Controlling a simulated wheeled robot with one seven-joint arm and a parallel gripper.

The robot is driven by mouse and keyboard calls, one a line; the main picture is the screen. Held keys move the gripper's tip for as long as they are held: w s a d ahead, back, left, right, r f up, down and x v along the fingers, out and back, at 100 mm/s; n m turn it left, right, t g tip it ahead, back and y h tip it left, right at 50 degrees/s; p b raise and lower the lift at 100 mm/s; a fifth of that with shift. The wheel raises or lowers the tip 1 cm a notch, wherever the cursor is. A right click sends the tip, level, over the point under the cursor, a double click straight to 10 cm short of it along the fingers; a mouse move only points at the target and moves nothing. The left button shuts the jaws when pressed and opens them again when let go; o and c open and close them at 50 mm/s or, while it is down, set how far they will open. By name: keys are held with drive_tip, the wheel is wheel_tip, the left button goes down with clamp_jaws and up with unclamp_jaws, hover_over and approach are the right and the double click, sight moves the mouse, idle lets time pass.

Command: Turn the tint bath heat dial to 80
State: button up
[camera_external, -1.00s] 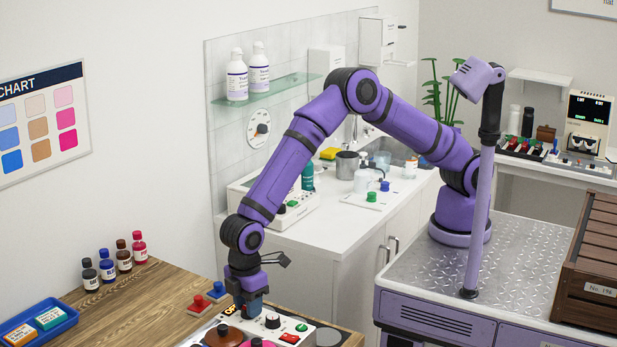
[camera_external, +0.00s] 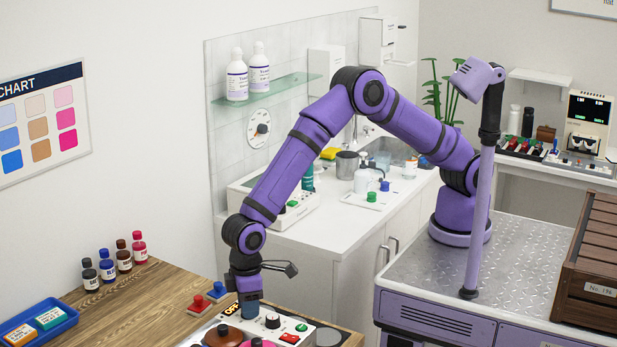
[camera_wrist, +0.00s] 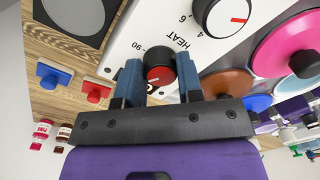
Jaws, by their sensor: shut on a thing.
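My gripper (camera_wrist: 160,82) has its two blue fingers shut on a dark round knob with a red top, the heat dial (camera_wrist: 159,74). "HEAT" and "90" are printed on the white panel (camera_wrist: 135,40) beside it. The rest of its scale is hidden by the fingers, and I cannot read its setting. In the external view my gripper (camera_external: 250,304) points straight down at the back of the tint bath panel (camera_external: 318,325), and the heat dial is hidden there. A second dial (camera_wrist: 222,14), black and white with a red line, sits close by with "4" and "6" beside it.
A green button (camera_external: 301,328) and a red switch (camera_external: 289,338) lie to the right. Blue (camera_external: 217,290) and red (camera_external: 200,303) knobbed blocks sit on the wood behind.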

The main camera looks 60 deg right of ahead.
drive_tip(key=shift+r, duration=0.1)
drive_tip(key=o, duration=0.9)
drive_tip(key=r, duration=1)
drive_tip(key=shift+w+d+r, duration=0.1)
drive_tip(key=shift+w+r, duration=0.1)
drive_tip(key=shift+r, duration=0.15)
